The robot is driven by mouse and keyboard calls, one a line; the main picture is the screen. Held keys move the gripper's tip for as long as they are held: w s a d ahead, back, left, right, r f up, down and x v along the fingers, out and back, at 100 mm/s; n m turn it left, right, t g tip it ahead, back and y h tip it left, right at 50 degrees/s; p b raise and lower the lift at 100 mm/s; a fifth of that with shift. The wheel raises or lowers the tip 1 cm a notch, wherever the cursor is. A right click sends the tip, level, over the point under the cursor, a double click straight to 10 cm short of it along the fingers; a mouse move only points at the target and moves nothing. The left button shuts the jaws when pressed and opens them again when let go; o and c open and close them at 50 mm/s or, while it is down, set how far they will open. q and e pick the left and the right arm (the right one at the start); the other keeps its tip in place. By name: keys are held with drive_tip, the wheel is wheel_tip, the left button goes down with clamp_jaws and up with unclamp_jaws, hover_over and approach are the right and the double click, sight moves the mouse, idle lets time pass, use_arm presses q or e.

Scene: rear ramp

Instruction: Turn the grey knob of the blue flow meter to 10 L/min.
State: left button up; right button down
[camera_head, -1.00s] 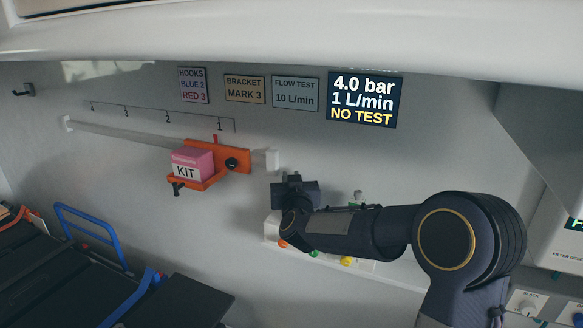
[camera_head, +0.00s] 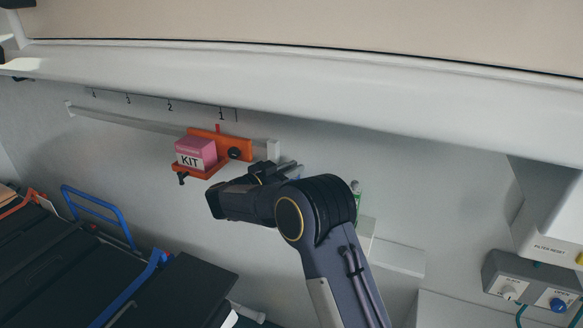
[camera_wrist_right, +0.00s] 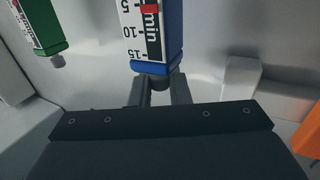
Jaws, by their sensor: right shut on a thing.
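The blue flow meter (camera_wrist_right: 153,40) stands upright at the top middle of the right wrist view, with its scale facing me. Its red mark (camera_wrist_right: 150,8) sits near the 5 mark; the upper part of the scale is cut off. The grey knob (camera_wrist_right: 160,84) is under its blue base, mostly hidden between the fingers of my right gripper (camera_wrist_right: 161,93), which is shut on it. In the head view my right arm covers most of the flow meter and knob. My left gripper is not in view.
A green flow meter (camera_wrist_right: 42,28) hangs to the left in the wrist view. In the head view, an orange bracket (camera_head: 206,136) holds a pink KIT box (camera_head: 196,154) on the wall rail (camera_head: 130,122). A box with two knobs (camera_head: 530,284) is at lower right.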

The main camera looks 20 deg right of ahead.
drive_tip(key=m+g, duration=0.1)
drive_tip(key=g, duration=0.1)
drive_tip(key=m+g, duration=0.2)
drive_tip(key=g, duration=0.1)
drive_tip(key=shift+f+m+g+h, duration=0.1)
drive_tip(key=shift+m+g+h, duration=0.2)
drive_tip(key=shift+m+g, duration=0.9)
drive_tip(key=shift+g, duration=0.5)
drive_tip(key=shift+m+g+y, duration=0.4)
drive_tip(key=shift+m+g, duration=0.2)
drive_tip(key=shift+g, duration=0.3)
drive_tip(key=c, duration=1.4)
unclamp_jaws()
